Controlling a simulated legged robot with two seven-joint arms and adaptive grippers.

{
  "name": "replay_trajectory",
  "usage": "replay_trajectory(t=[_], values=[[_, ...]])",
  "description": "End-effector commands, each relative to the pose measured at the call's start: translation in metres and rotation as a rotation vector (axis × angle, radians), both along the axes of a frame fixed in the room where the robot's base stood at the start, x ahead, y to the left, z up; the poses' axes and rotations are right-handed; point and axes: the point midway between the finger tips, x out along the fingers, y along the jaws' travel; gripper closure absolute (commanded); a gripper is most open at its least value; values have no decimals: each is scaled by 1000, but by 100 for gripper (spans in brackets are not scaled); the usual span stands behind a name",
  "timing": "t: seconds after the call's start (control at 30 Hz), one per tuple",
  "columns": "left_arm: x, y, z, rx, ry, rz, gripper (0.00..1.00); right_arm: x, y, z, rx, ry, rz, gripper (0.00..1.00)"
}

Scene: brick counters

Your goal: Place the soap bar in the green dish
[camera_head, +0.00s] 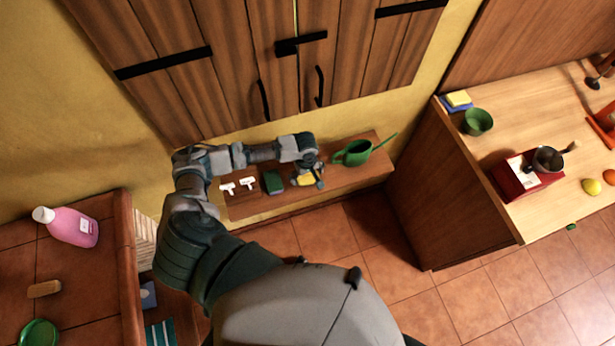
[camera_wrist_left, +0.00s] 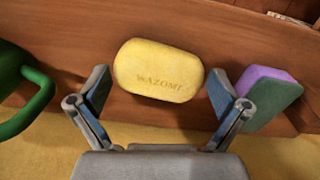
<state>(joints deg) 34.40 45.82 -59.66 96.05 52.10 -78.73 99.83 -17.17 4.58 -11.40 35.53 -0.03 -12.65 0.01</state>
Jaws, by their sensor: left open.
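The soap bar (camera_wrist_left: 158,70) is yellow, rounded and stamped with lettering; it lies on the wooden shelf (camera_wrist_left: 240,45). In the head view the soap bar (camera_head: 304,181) is partly hidden under my left gripper (camera_head: 309,176). In the wrist view my left gripper (camera_wrist_left: 161,92) is open, with one finger on each side of the soap's near end; no firm contact is visible. A round green dish (camera_head: 38,334) sits on the tiled counter at lower left, cut by the frame edge. My right gripper is not in view.
A green watering can (camera_head: 354,153) and a green-and-purple sponge (camera_wrist_left: 270,95) flank the soap. White spray heads (camera_head: 238,186) lie farther left. A pink bottle (camera_head: 72,226) and a brush (camera_head: 44,289) are near the dish. A green bowl (camera_head: 478,122) stands on the right counter.

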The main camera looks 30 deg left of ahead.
Motion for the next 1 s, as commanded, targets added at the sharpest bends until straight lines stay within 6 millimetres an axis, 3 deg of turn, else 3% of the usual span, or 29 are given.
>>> replay_trajectory(t=[0.17, 0.37, 0.43, 0.47, 0.77, 1.0], values=[[0, -1, 0, -1, -1, -1, 0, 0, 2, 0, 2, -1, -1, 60], [0, -2, 1, 2, 0, -1, 45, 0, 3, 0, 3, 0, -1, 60], [0, -2, 1, 2, 0, -1, 47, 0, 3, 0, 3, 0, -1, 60], [0, -2, 1, 2, 0, -1, 52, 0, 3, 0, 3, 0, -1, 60], [0, -1, 5, -1, -1, -1, 52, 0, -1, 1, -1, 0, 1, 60], [1, -1, 32, -1, -2, -1, 52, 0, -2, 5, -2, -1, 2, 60]])
